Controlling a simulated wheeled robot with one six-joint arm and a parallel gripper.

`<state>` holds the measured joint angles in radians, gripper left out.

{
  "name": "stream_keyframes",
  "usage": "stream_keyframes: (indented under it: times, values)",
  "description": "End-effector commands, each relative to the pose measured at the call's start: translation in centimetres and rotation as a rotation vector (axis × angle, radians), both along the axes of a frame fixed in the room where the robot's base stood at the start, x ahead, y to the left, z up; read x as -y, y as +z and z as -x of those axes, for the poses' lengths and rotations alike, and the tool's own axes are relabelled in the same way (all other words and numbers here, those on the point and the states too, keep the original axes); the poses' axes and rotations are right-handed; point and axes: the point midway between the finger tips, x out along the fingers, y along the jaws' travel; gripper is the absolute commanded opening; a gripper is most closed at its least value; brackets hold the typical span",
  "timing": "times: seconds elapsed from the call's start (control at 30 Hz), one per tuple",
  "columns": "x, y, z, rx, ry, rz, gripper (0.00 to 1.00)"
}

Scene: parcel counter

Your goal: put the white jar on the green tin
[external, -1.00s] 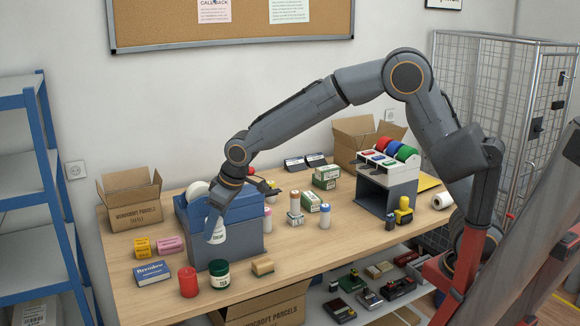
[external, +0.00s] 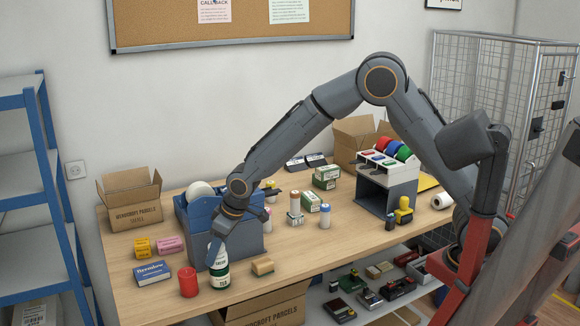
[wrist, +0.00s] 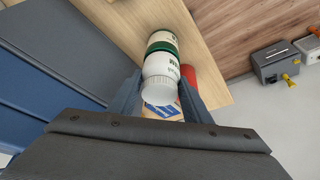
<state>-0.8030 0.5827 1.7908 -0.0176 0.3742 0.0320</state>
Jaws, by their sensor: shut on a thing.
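My gripper (external: 221,243) is shut on the white jar (external: 219,259), a pale jar with green lettering. The jar is held roughly upright, directly above the green tin (external: 220,280), which stands near the table's front edge. The two look lined up, with no clear gap; I cannot tell whether the jar's weight rests on the tin. In the wrist view the white jar (wrist: 160,70) lies between the fingers, with the green tin (wrist: 163,44) just beyond it and partly hidden.
A red cylinder (external: 188,282) stands close left of the tin. A blue box (external: 153,272) lies further left, and a small tan block (external: 262,266) lies to the right. The blue-grey bin (external: 238,215) stands right behind my gripper.

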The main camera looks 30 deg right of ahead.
Motion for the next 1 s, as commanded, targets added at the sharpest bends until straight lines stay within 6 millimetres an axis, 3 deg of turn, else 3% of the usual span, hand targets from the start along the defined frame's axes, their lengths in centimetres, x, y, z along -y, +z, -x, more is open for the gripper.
stream_keyframes:
  times: [0.07, 0.1, 0.2, 0.63, 1.0]
  values:
    - [0.0, -0.3, 0.0, 0.000, 0.000, 0.000, 0.19]
    - [0.0, -0.2, 0.0, -0.001, 0.000, 0.001, 0.51]
    - [0.0, -0.2, 0.0, -0.001, 0.000, 0.001, 0.63]
    - [0.2, 0.8, 0.2, 0.001, 0.000, -0.001, 0.63]
    - [1.9, 6.8, 1.9, 0.002, 0.000, -0.002, 0.63]
